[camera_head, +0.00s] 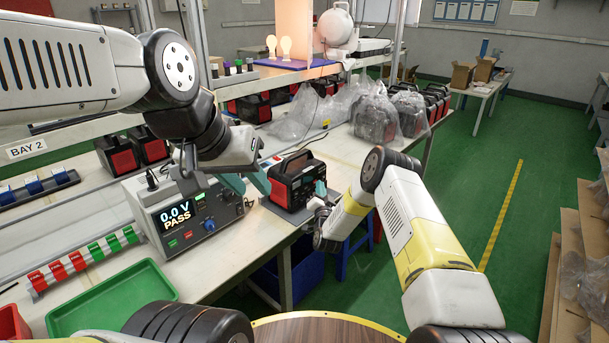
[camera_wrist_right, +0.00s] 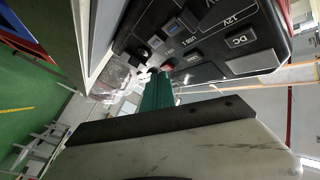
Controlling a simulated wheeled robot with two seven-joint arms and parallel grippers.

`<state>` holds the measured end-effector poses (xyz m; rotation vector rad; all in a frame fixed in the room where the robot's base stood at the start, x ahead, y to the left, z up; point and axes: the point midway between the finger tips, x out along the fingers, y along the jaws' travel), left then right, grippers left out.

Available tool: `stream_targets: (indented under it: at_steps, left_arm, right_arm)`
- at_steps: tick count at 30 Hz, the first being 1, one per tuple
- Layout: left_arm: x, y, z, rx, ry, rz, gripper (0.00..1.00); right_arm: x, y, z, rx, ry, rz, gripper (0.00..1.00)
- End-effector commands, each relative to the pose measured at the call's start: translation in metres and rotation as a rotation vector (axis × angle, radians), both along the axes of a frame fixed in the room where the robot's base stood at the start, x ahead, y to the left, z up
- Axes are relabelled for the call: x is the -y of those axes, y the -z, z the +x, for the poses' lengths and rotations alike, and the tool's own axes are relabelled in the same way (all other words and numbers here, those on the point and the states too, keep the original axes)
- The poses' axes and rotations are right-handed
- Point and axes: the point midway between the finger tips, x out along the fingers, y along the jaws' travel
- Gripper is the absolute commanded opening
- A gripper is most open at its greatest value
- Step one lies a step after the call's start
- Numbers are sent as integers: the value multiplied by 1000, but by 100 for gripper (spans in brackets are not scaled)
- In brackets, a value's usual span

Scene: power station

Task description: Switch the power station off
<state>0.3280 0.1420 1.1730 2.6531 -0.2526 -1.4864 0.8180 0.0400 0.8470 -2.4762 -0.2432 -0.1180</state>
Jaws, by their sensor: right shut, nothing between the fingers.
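The power station (camera_head: 293,180), a black and red box with a carry handle, stands on a grey mat on the bench in the head view. Its front panel (camera_wrist_right: 205,45) fills the top of the right wrist view, with USB and DC sockets and a small red part (camera_wrist_right: 167,67). My right gripper (camera_head: 321,188) is shut and empty at the panel. Its teal fingertips (camera_wrist_right: 154,77) are close to the red part; I cannot tell whether they touch. My left gripper (camera_head: 246,182) has its teal fingers apart, beside the station's left side, with nothing seen between them.
A tester (camera_head: 185,217) reading "0.0 V PASS" stands left of the station. A green tray (camera_head: 112,301) lies at the front left. Bagged units (camera_head: 376,117) and more black-red boxes stand behind.

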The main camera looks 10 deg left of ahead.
Motion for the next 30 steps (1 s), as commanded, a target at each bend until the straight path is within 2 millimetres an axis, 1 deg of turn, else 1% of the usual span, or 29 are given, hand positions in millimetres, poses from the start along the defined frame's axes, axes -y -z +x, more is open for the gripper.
stream_targets:
  at_steps: [7,17,30]
  left_arm:
    - [0,0,0,0,0,0,33]
    - [0,0,0,0,0,0,33]
    - [0,0,0,0,0,0,33]
  right_arm:
    - [10,0,-7,-1,-1,0,0]
    - [12,0,-8,1,1,0,0]
    - [46,0,-33,-1,2,-1,0]
